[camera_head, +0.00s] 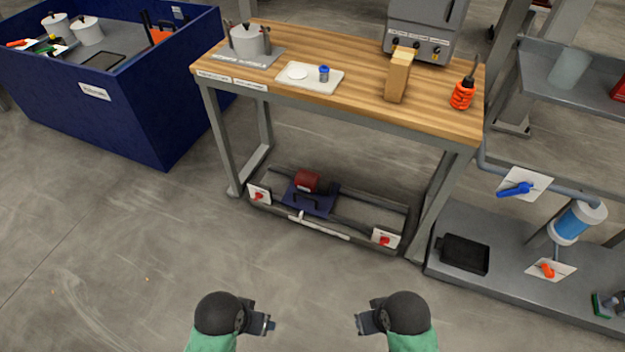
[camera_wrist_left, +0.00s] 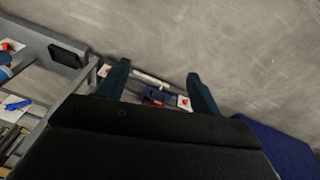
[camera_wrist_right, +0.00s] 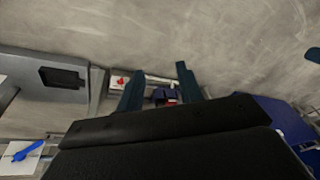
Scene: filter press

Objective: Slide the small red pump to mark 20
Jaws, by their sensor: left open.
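The small red pump (camera_head: 307,181) sits on a dark blue sliding base (camera_head: 311,199) with a black handle, on a low rail frame (camera_head: 349,222) under the wooden workbench. It is nearer the left end of the rails. A white scale strip (camera_head: 318,226) runs along the front rail; its numbers are too small to read. My left gripper (camera_head: 270,324) and my right gripper (camera_head: 362,322) are both in front of the frame, well apart from it. Both are open and empty. The blue base also shows between the fingers in the left wrist view (camera_wrist_left: 156,95) and the right wrist view (camera_wrist_right: 160,96).
White plates with red knobs stand at the left (camera_head: 259,195) and right (camera_head: 385,237) frame ends. The workbench (camera_head: 350,85) overhangs the rails, with legs at both sides. A dark blue bin (camera_head: 130,125) stands left, a grey skid (camera_head: 510,270) right. The floor in front is clear.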

